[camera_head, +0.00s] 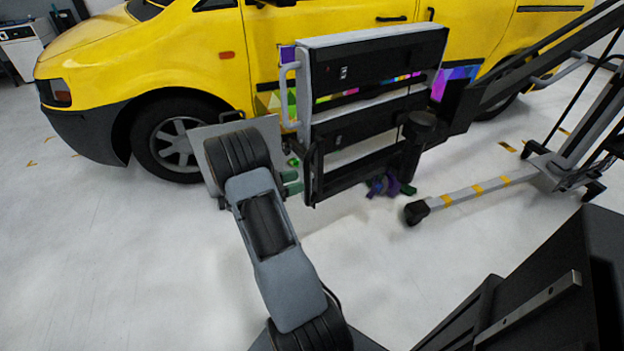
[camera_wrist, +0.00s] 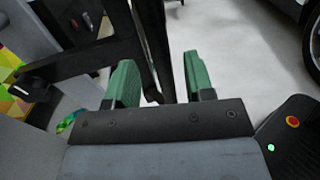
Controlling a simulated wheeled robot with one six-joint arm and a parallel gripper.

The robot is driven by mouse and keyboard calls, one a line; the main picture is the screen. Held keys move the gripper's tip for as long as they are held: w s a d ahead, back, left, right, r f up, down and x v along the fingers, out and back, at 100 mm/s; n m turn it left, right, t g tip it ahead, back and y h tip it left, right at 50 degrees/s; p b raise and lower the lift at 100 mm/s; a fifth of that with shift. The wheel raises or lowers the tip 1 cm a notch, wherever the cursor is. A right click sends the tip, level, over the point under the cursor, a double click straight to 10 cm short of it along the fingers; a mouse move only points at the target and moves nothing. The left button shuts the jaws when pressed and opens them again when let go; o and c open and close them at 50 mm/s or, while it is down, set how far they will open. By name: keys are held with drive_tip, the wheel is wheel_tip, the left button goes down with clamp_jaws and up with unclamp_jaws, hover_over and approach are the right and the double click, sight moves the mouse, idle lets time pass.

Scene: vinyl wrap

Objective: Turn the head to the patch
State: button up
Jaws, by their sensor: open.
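The lamp head (camera_head: 374,62), a black and grey framed panel on a boom, stands in front of the yellow van (camera_head: 180,55). A grey handle (camera_head: 284,95) is on its left side. The multicoloured patch (camera_head: 456,76) is on the van's side, partly hidden behind the head. My gripper (camera_head: 291,183) is low at the head's left edge, partly hidden by my wrist. In the wrist view its two green fingers (camera_wrist: 160,80) are apart. A black bar of the head's frame (camera_wrist: 152,40) shows beyond and between them; I cannot tell whether they touch it.
The boom (camera_head: 548,58) runs up right from the head to a wheeled stand (camera_head: 470,193) with yellow-striped legs. Dark purple and green scraps (camera_head: 388,185) lie on the floor below the head. The light floor (camera_head: 110,260) at left is clear. A white cabinet (camera_head: 22,50) stands at far left.

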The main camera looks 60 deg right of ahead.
drive_tip(key=shift+x, duration=3)
clamp_jaws()
